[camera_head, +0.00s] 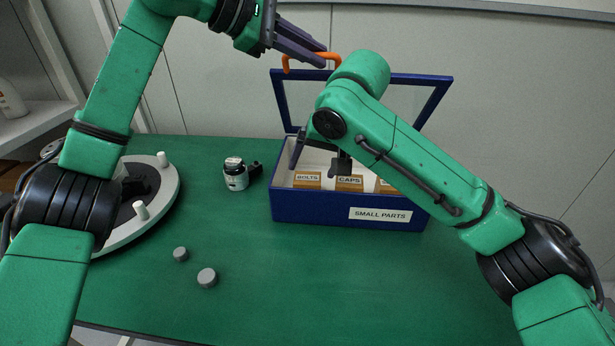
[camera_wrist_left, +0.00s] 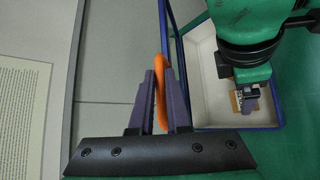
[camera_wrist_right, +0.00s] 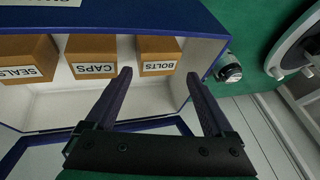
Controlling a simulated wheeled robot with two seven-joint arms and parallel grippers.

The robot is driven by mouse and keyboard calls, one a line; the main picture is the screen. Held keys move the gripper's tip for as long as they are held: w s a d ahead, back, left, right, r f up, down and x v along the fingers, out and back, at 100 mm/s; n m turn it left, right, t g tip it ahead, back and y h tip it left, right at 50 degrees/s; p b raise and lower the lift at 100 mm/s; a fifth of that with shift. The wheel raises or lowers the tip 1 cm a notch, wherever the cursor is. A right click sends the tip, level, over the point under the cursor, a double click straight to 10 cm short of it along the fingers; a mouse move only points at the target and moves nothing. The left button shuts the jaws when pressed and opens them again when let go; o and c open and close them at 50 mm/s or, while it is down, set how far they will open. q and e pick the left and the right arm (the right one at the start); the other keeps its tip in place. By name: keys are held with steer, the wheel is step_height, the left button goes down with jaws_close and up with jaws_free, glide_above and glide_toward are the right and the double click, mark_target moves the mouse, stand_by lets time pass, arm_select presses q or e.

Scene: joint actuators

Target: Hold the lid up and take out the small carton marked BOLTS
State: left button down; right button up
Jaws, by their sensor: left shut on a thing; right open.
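The blue box (camera_head: 320,207) labelled SMALL PARTS stands on the green table with its lid (camera_head: 440,88) raised. My left gripper (camera_head: 325,60) is shut on the orange lid handle (camera_head: 300,60); the handle (camera_wrist_left: 164,85) also shows between its fingers in the left wrist view. The BOLTS carton (camera_head: 307,180) sits inside the box at the left end, and its label faces up in the right wrist view (camera_wrist_right: 158,62). My right gripper (camera_wrist_right: 160,95) is open and empty, over the box interior behind the BOLTS and CAPS cartons, apart from them.
The CAPS carton (camera_wrist_right: 92,58) and SEALS carton (camera_wrist_right: 26,62) stand in the same row. A small dark-and-white device (camera_head: 236,174) is left of the box. A round white-rimmed fixture (camera_head: 165,195) and two grey discs (camera_head: 207,277) lie farther left. The front middle table is clear.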

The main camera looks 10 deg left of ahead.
mark_target(307, 178)
steer(key=shift+x, duration=2.8)
steer(key=c, duration=0.7)
steer(key=shift+r, duration=0.1)
steer(key=shift+c, duration=0.2)
steer(key=shift+s+r, duration=0.1)
steer(key=shift+r, duration=0.45)
steer(key=c, duration=0.5)
steer(key=shift+r, duration=0.45)
steer(key=shift+c, duration=0.6)
step_height(307, 178, up, 9)
steer(key=s, duration=0.1)
steer(key=shift+s, duration=0.4)
